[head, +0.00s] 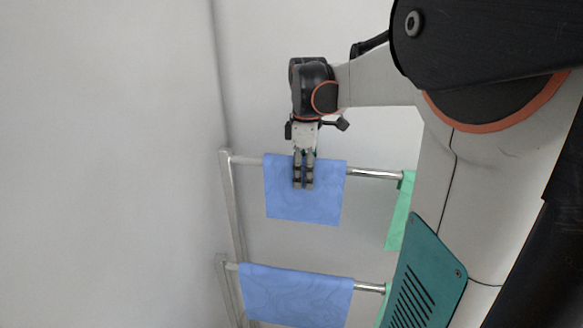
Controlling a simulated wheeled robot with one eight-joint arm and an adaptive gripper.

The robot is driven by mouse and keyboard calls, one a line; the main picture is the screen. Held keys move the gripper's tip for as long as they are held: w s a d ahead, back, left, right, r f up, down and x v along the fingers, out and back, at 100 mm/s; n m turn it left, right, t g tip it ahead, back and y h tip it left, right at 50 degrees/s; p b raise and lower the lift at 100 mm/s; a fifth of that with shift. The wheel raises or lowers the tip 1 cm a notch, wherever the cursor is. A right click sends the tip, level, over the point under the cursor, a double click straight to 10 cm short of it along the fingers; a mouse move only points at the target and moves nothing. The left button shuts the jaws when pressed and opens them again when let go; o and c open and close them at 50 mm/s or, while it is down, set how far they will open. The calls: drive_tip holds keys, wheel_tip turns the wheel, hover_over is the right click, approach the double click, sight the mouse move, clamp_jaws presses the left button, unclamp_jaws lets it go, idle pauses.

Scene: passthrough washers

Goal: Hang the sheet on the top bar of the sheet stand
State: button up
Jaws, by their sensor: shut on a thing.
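A blue sheet (312,207) is at the top bar (374,174) of the sheet stand (232,195) in the head view. It covers part of the bar and its front hangs below it. My gripper (303,184) points down in front of the sheet, with its fingers close together and shut on it near its upper middle. I cannot tell whether the sheet rests on the bar, and its back side is hidden.
Another blue sheet (296,296) hangs on the lower bar (369,287). A green sheet (398,215) hangs at the right of the top bar, partly behind my arm. Bare bar shows between the blue and green sheets. A white wall (110,160) is at the left.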

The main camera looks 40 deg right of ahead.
drive_tip(key=shift+s+f, duration=0.1)
drive_tip(key=shift+f, duration=0.1)
drive_tip(key=o, duration=1.1)
drive_tip(key=shift+c, duration=0.2)
wheel_tip(320, 180, up, 12)
drive_tip(key=shift+r, duration=0.1)
